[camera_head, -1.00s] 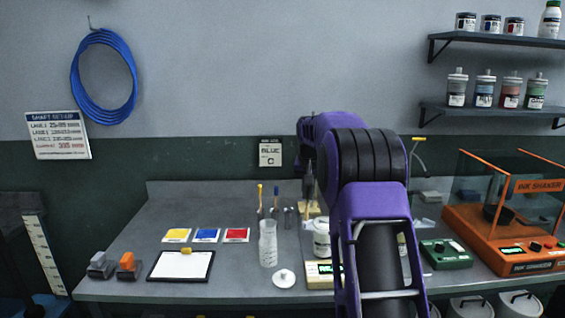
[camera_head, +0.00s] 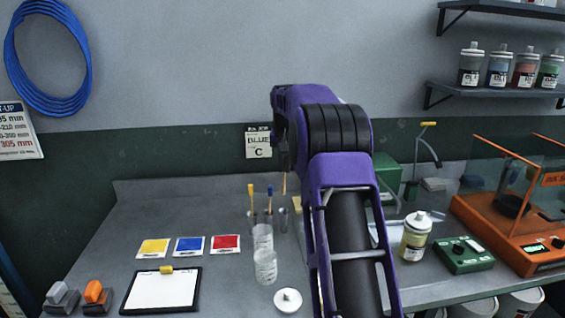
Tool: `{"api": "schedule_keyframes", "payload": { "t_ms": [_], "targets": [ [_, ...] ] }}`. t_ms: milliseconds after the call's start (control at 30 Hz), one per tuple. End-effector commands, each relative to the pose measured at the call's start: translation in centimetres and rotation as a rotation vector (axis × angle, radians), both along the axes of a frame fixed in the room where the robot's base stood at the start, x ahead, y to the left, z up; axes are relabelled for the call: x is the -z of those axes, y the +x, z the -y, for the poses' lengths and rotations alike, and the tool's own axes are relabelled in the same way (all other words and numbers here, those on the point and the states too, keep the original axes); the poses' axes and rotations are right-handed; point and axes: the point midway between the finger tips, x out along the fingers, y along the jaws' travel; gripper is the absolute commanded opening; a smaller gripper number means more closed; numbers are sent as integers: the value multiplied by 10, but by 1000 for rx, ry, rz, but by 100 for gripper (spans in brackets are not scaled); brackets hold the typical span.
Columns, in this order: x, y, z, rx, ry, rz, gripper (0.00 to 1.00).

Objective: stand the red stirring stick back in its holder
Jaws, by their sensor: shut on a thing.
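My gripper (camera_head: 284,165) shows only in part, at the left of my purple arm, above the back of the bench. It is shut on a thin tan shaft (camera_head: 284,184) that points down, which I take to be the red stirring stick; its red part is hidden. Below it is the stick holder (camera_head: 283,218), a small grey metal-looking piece. A yellow-tipped stick (camera_head: 251,196) and a blue-tipped stick (camera_head: 270,194) stand upright just left of there. I cannot tell whether the shaft's lower end touches the holder.
Clear cups (camera_head: 265,266) and a white lid (camera_head: 288,300) stand in front of the holder. Colour cards (camera_head: 189,245) and a clipboard (camera_head: 160,292) lie left. A yellow-labelled bottle (camera_head: 415,238), a green device (camera_head: 464,254) and an orange ink shaker (camera_head: 515,240) stand right.

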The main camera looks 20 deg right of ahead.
Motion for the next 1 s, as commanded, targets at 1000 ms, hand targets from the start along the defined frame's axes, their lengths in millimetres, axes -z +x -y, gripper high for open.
{"api": "schedule_keyframes", "payload": {
  "t_ms": [1000],
  "targets": [
    [72, 0, 0, 0, 0, 0, 0]
  ]
}}
